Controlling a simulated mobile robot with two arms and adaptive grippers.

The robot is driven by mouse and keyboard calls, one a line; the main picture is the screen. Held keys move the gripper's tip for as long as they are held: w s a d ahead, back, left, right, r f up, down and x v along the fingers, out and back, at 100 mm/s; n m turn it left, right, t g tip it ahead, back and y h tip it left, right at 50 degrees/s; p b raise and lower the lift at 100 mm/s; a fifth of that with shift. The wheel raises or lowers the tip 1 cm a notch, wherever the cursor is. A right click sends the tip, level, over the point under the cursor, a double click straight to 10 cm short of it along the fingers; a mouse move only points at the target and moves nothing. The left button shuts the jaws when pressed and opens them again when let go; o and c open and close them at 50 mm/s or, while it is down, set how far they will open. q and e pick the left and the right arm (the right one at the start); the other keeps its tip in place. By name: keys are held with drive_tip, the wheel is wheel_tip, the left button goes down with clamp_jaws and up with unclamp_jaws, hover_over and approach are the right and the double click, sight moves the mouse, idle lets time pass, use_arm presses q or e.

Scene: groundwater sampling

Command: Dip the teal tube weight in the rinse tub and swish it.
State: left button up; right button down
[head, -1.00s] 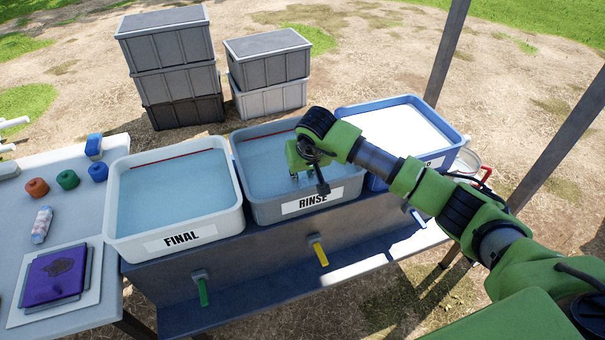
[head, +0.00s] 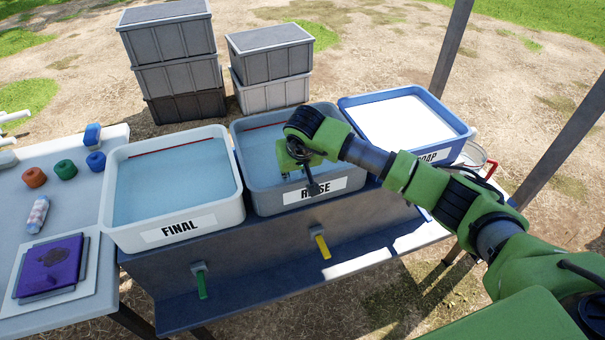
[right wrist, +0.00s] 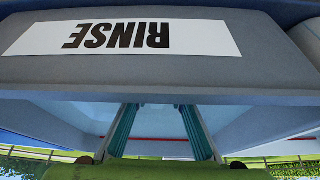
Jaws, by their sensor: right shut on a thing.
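The grey rinse tub (head: 262,203) stands in the middle of the row, holding water. My right gripper (head: 292,172) reaches down into it behind the RINSE label, shut on the teal tube weight. My wrist and gripper body hide the weight in the head view, and I cannot tell how deep it sits. In the right wrist view the fingers (right wrist: 161,108) show with teal along their inner sides, and the tub's front wall (right wrist: 270,55) with its label appears upside down. The weight's outline is not clear there. My left gripper is not in view.
The white FINAL tub (head: 231,212) stands left of the rinse tub, the blue soap tub (head: 464,142) right. Green (head: 201,283) and yellow (head: 322,246) taps stick out below. A side table (head: 30,210) holds several small items. Grey crates (head: 178,80) stand behind.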

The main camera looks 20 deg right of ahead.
drive_tip(key=shift+a, duration=1.05)
drive_tip(key=d+b, duration=0.2)
drive_tip(key=d, duration=0.8)
drive_tip(key=shift+w, duration=0.1)
drive_tip(key=a+b, duration=0.2)
drive_tip(key=a, duration=0.8)
drive_tip(key=d+b, duration=0.2)
drive_tip(key=d, duration=0.8)
drive_tip(key=shift+a+b, duration=0.85)
drive_tip(key=shift+a, duration=4.15)
drive_tip(key=d+b, duration=0.1)
drive_tip(key=d, duration=0.9)
